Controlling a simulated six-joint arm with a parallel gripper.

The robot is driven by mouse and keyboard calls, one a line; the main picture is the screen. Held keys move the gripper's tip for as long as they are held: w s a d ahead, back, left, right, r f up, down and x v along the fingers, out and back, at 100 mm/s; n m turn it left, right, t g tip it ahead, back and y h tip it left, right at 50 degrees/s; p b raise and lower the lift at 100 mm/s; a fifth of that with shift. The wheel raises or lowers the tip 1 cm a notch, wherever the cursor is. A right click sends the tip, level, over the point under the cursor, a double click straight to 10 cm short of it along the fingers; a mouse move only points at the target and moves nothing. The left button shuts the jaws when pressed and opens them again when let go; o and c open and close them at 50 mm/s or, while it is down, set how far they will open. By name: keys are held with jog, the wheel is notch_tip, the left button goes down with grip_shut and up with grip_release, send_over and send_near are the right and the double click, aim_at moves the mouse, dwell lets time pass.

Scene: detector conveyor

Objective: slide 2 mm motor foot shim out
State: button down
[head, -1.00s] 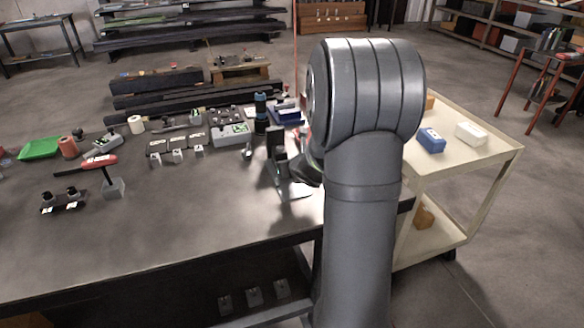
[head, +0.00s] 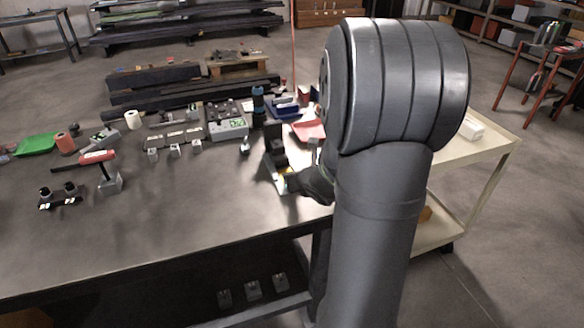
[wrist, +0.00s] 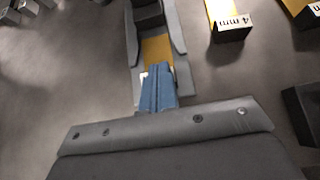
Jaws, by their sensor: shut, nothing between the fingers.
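In the wrist view a flat yellow strip (wrist: 157,50), probably the shim, lies between the raised sides of a grey fixture (wrist: 178,30). Its far end is hidden under a dark block (wrist: 148,14). My gripper (wrist: 157,72) has blue fingers, shut together with nothing between them, at the near end of the strip. I cannot tell if they touch it. In the head view the dark upright block (head: 274,140) stands on the bench. A little yellow (head: 286,172) shows beside my gripper (head: 288,181), whose tips are mostly hidden there.
A yellow-topped block marked 4 mm (wrist: 231,24) stands right of the fixture in the wrist view. A dark block (wrist: 303,112) is at the right edge. In the head view a red tray (head: 308,130) and a grey meter (head: 229,128) lie behind.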

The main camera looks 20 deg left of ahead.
jog(key=shift+s+d+f, duration=0.3)
jog(key=shift+s+f, duration=0.05)
jog(key=shift+f, duration=0.15)
jog(key=shift+w+r, duration=0.1)
jog(key=shift+r, duration=0.7)
jog(key=s+d, duration=0.8)
jog(key=shift+s+d+r, duration=0.15)
jog(key=shift+s, duration=0.1)
jog(key=w+a, duration=0.8)
jog(key=shift+w+a, duration=0.35)
jog(key=shift+f, duration=0.3)
